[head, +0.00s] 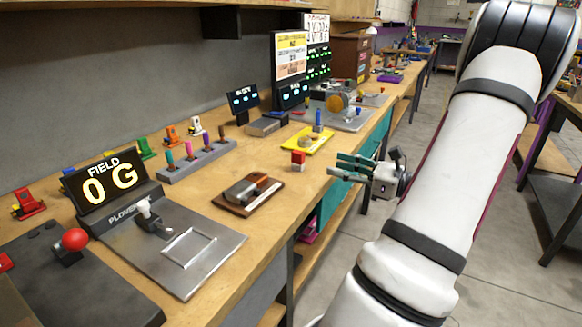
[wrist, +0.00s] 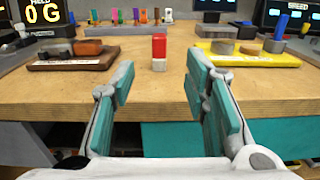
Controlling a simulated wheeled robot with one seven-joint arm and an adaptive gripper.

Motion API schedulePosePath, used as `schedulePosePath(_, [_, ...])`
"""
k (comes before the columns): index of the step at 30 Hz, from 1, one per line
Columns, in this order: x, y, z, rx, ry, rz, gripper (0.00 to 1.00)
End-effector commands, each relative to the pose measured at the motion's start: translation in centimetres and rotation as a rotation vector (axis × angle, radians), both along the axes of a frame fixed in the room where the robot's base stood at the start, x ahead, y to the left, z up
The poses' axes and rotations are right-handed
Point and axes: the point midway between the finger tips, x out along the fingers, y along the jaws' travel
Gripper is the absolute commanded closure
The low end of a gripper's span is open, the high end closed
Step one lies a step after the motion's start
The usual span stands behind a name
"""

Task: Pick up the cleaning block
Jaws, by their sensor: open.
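A small block, red on top and white below (head: 298,160), stands upright near the front edge of the workbench; I take it to be the cleaning block. In the wrist view the block (wrist: 159,52) stands straight ahead, roughly centred between the fingers and beyond their tips. My gripper (head: 350,168) has teal-padded fingers and is to the right of the block at the bench edge. In the wrist view my gripper (wrist: 157,82) is open and empty, with its fingers apart. A gap remains between the fingertips and the block.
The wooden workbench (wrist: 155,97) is bare just around the block. A brown board with a metal and orange piece (head: 249,192) lies to the left. A yellow tray (head: 307,141) with a blue peg lies beyond the block. A peg rack (head: 197,160) stands further back.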

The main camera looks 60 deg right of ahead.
Motion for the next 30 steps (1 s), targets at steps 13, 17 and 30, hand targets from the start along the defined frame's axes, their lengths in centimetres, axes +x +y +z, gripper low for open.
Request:
schedulePosePath(13, [7.1, 0.6, 0.0, -0.001, 0.002, 0.006, 0.58])
schedulePosePath(17, [7.7, 0.6, 0.0, -0.001, 0.003, 0.005, 0.58])
schedulePosePath(30, [12.5, 0.8, 0.3, -0.002, 0.003, 0.005, 0.58])
